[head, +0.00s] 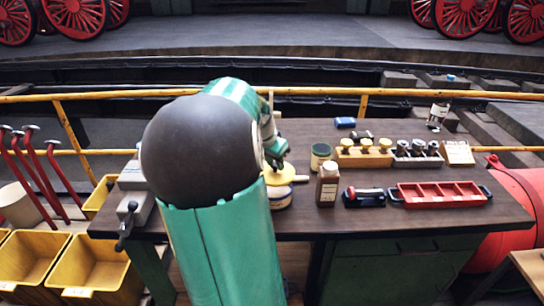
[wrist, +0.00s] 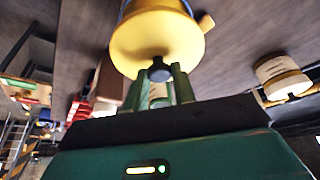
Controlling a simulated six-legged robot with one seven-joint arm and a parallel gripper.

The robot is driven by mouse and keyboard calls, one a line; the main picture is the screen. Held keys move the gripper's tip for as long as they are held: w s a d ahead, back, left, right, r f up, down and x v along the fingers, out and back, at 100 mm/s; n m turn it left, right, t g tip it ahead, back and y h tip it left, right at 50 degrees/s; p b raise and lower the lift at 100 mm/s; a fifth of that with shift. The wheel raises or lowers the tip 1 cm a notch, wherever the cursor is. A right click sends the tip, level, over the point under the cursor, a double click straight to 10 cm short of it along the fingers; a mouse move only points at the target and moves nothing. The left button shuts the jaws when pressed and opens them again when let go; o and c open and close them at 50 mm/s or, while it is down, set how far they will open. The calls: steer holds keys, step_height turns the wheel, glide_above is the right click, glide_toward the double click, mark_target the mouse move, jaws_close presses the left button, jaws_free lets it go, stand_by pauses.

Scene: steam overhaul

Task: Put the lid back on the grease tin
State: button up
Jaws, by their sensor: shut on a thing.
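The yellow round lid (head: 280,175) is over the grease tin (head: 279,197), a low cream and blue tin near the middle of the workbench. My gripper (wrist: 159,78) is shut on the lid's small dark knob (wrist: 159,70), one green finger on each side. The yellow lid (wrist: 155,40) fills the upper middle of the wrist view, with a blue edge behind it. A small yellow tab shows beside the lid. My arm hides part of the tin and bench. I cannot tell whether the lid touches the tin's rim.
A brown bottle (head: 327,185) and dark green tin (head: 320,157) stand close right. A vise (head: 133,208) is at left.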

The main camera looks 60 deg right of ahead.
mark_target(273, 172)
steer(key=shift+f, duration=2.15)
steer(key=shift+w+f, duration=0.1)
steer(key=shift+f, duration=0.05)
stand_by(0.4)
steer(key=o, duration=1.5)
steer(key=shift+o, duration=0.2)
steer(key=shift+r, duration=3.5)
steer(key=shift+c, duration=0.2)
